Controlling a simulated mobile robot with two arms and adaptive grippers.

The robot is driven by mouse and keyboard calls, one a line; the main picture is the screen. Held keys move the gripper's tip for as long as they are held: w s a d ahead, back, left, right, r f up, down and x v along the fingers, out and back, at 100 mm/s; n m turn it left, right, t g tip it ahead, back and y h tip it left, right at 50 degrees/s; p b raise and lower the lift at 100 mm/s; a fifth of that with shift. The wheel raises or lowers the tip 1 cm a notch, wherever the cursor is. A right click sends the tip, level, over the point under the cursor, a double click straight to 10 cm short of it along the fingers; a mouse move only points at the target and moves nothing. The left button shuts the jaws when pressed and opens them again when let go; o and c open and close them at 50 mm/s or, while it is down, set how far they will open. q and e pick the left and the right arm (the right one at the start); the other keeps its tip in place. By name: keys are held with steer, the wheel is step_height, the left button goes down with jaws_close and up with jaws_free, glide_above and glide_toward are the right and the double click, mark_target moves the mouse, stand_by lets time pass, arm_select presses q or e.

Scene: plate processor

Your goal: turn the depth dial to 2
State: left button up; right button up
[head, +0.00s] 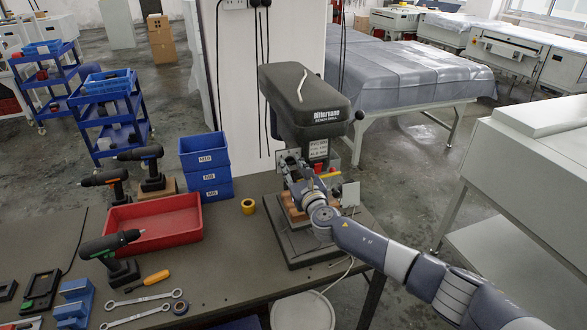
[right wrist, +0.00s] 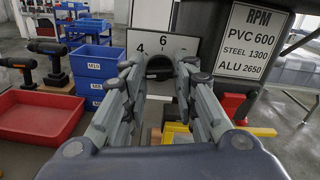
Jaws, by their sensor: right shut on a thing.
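The bench drill (head: 305,105) stands on the workbench, with a dark head and printed lettering. In the right wrist view its white dial plate (right wrist: 190,45) shows a 4 at left and a 6 at top; its lower part is hidden. The dark round depth dial (right wrist: 160,66) sits in front of this plate. My right gripper (right wrist: 159,72) has its fingers on either side of the dial and is shut on it. In the head view my right gripper (head: 297,172) is at the drill's front. Its fingertips and the dial are hard to make out there. My left gripper is not in view.
An RPM sign (right wrist: 254,42) is right of the dial plate.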

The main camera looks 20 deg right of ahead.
steer(key=shift+f, duration=0.1)
steer(key=o, duration=0.8)
steer(key=shift+c, duration=0.2)
steer(key=shift+s, duration=0.1)
steer(key=s, duration=1.1)
steer(key=shift+s+d, duration=0.2)
steer(key=shift+s, duration=0.15)
